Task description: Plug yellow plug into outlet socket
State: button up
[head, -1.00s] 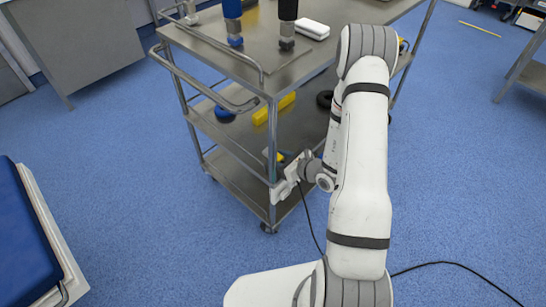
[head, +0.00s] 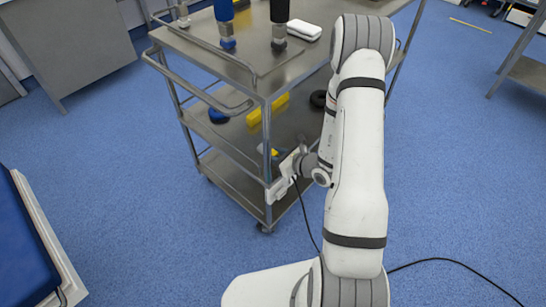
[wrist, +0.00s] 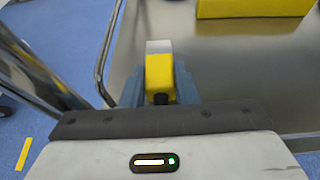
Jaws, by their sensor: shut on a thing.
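My gripper (wrist: 158,72) is shut on the yellow plug (wrist: 158,74), with one blue-grey finger on each side of it. The plug has a pale grey front end pointing away from the wrist and a dark cable end toward it. In the head view my gripper (head: 271,152) reaches in beside the cart's front corner post, at the level of the middle shelf. Only a small yellow part of the plug shows there, partly hidden by the post. I cannot make out the outlet socket in either view.
The metal cart (head: 262,84) has shelves and a near corner post close to my gripper. A yellow block (head: 268,108), a blue round thing (head: 217,116) and a black ring (head: 318,98) lie on its middle shelf. A black cable (head: 307,220) hangs beside my arm.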

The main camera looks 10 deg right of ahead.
jog(key=s+d+r+p, duration=0.1)
jog(key=s+d, duration=1)
jog(key=s, duration=0.3)
jog(key=shift+s, duration=0.25)
jog(key=o, duration=0.5)
grip_shut()
jog(key=shift+a, duration=0.1)
